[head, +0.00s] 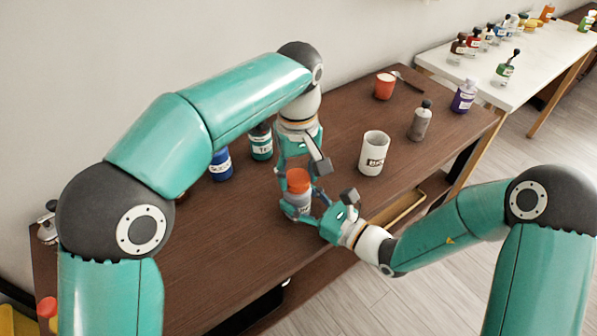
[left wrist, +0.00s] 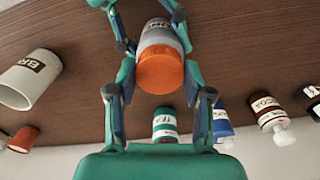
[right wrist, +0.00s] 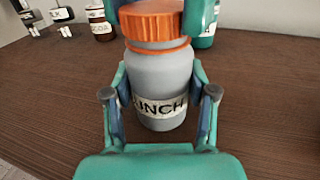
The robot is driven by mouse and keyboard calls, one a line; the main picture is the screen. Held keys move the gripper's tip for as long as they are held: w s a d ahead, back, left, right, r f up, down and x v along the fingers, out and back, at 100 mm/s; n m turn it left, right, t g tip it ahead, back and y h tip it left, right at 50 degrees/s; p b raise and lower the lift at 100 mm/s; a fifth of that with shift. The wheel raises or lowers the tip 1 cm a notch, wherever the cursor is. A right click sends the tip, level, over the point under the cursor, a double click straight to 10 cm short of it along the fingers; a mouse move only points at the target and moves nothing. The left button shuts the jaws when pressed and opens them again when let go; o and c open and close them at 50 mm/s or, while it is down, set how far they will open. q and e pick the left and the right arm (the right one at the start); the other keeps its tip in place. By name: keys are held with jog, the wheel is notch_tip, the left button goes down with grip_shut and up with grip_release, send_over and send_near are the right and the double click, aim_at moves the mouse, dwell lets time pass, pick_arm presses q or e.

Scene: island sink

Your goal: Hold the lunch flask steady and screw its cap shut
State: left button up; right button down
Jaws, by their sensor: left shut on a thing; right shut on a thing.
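The lunch flask (head: 296,205) is grey with a white label and stands upright on the brown table. Its orange ribbed cap (right wrist: 152,22) sits on top, with a narrow grey band showing between it and an orange ring at the neck. My left gripper (head: 298,172) comes down from above and is shut on the cap; the cap also shows between its fingers in the left wrist view (left wrist: 161,70). My right gripper (head: 318,212) reaches in from the right, low down, and is shut on the flask body (right wrist: 162,85). The fingers hide parts of the flask's sides.
A white mug (head: 373,155), a grey bottle (head: 420,122), a purple bottle (head: 464,96) and a red cup (head: 384,87) stand to the right. The table's front left is clear.

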pick_arm(q)
jog(key=m, duration=0.7)
jog(key=shift+a, duration=0.15)
jog(key=m, duration=0.6)
jog(key=shift+w, duration=0.1)
jog(key=m, duration=0.7)
jog(key=shift+w+a, duration=0.1)
jog(key=m, duration=1)
jog(key=shift+w+m, duration=0.15)
jog(key=shift+m, duration=0.15)
jog(key=m, duration=0.4)
jog(key=shift+m, duration=0.3)
jog(key=m, duration=0.4)
jog(key=shift+f, duration=0.1)
jog(key=m, duration=0.5)
jog(key=shift+d, duration=0.2)
